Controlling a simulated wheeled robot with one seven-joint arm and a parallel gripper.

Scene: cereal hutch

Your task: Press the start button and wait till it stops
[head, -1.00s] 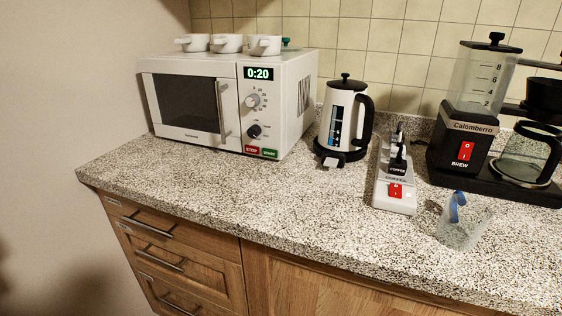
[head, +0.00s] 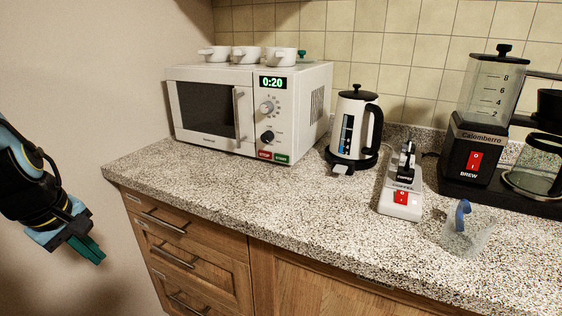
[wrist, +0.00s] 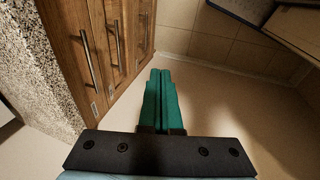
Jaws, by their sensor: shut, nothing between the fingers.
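A white microwave (head: 222,140) stands at the back left of the counter with its door shut. Its green display (head: 273,83) reads 0:20. A green start button (head: 282,158) sits at the bottom of its panel, right of a red stop button (head: 264,155). My gripper (head: 97,256) is at the left of the head view, out in front of the drawers and lower than the counter top, well apart from the microwave. Its green fingers (wrist: 163,100) are together and empty, pointing down past the drawers towards the floor in the wrist view.
Several white cups (head: 245,54) stand on the microwave. To its right are a kettle (head: 355,130), a power strip (head: 401,200), a clear cup with a blue part (head: 462,232) and a coffee machine (head: 470,150). The counter's (head: 250,195) front left is clear. Drawers (wrist: 105,45) with handles are beside my gripper.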

